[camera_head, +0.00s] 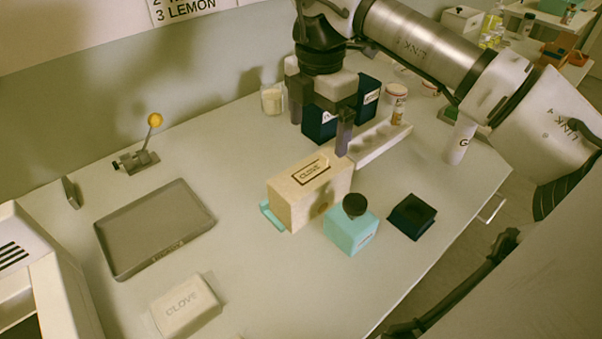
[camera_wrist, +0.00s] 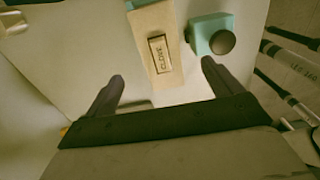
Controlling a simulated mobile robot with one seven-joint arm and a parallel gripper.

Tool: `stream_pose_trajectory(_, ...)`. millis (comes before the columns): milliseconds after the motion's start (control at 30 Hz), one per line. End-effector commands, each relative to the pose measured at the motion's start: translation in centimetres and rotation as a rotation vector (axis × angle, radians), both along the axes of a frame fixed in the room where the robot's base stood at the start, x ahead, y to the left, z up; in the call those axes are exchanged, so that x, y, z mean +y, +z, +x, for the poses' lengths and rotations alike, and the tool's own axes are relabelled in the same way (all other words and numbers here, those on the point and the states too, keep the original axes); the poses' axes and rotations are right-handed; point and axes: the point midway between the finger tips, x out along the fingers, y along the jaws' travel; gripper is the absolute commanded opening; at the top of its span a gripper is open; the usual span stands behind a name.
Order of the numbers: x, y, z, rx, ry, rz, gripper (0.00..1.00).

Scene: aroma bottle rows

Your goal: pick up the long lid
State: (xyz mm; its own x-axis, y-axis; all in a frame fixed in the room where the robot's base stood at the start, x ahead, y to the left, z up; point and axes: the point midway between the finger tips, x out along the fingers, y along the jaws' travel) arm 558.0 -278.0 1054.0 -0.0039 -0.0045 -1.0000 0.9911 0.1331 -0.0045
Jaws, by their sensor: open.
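A long beige block-shaped cover (camera_head: 306,197), which looks like the long lid, has a framed CLOVE label on top. It sits over a teal base (camera_head: 272,217) that shows at its left end. My gripper (camera_head: 319,137) is open and empty, with its fingers pointing down, beyond the far end of the beige cover. In the wrist view, the beige cover (camera_wrist: 150,22) lies ahead between the spread fingertips (camera_wrist: 162,72), apart from them.
A teal bottle with a dark round cap (camera_head: 351,230) stands close right of the cover, beside a dark square holder (camera_head: 412,216). Dark boxes (camera_head: 320,124) and a white rack (camera_head: 378,143) are near my gripper. A grey tray (camera_head: 155,230) and a cream CLOVE block (camera_head: 185,305) lie left.

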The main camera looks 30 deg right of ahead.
Motion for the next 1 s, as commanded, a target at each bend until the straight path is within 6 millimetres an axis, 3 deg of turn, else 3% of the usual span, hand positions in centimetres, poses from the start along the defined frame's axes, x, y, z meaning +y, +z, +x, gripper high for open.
stream_pose_trajectory(300, 0.2, -6.0, 0.0, -0.001, 0.004, 0.005, 0.91)
stream_pose_trajectory(567, 0.4, -8.0, 0.1, -0.002, 0.006, 0.005, 0.91)
stream_pose_trajectory(800, 1.0, -11.4, 0.1, -0.002, 0.006, 0.008, 0.91)
stream_pose_trajectory(1000, 1.0, -12.8, 0.1, -0.003, 0.006, 0.005, 0.91)
